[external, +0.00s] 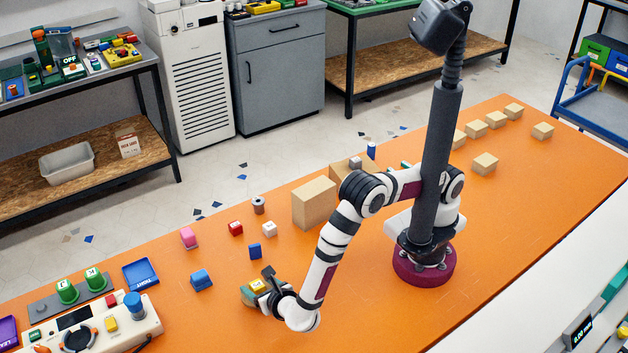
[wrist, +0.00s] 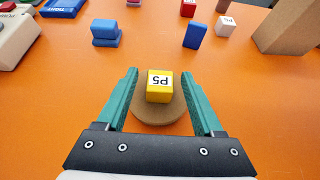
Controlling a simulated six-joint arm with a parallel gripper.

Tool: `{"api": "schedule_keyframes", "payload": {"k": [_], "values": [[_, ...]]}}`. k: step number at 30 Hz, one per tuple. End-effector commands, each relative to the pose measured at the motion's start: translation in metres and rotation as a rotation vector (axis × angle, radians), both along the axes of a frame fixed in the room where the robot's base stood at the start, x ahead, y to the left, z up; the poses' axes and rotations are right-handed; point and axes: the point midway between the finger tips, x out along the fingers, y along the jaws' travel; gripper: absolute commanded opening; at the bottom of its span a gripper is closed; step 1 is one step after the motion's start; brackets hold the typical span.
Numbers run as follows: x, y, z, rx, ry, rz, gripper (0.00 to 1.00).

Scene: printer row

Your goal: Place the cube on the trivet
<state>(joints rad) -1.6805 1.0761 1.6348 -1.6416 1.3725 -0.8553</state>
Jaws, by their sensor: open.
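A yellow cube (wrist: 159,87) with a white label marked P5 sits on a round tan trivet (wrist: 160,114) in the wrist view. The cube also shows as a small yellow block in the external view (external: 257,286). My gripper (wrist: 160,76) is open, with one teal finger on each side of the cube and a gap on both sides. In the external view my gripper (external: 260,284) is low over the front of the orange table, and it hides most of the trivet there.
A blue block (external: 201,279), another blue block (external: 255,251), a red cube (external: 236,228), a white-topped cube (external: 269,229) and a pink block (external: 188,237) stand farther back. A control box (external: 105,325) and blue tray (external: 141,274) are at left. A cardboard box (external: 314,203) stands behind.

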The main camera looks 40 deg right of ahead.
Motion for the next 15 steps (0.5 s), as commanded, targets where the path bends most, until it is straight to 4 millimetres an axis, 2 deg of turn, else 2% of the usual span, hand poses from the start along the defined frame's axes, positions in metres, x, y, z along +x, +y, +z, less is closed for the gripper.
{"api": "schedule_keyframes", "payload": {"k": [6,9,15], "values": [[-0.055,0.001,0.030,0.003,0.001,0.004,0.69],[-0.076,0.000,0.041,0.003,0.001,0.003,0.69],[-0.096,0.000,0.052,0.000,0.000,0.001,0.69]]}}
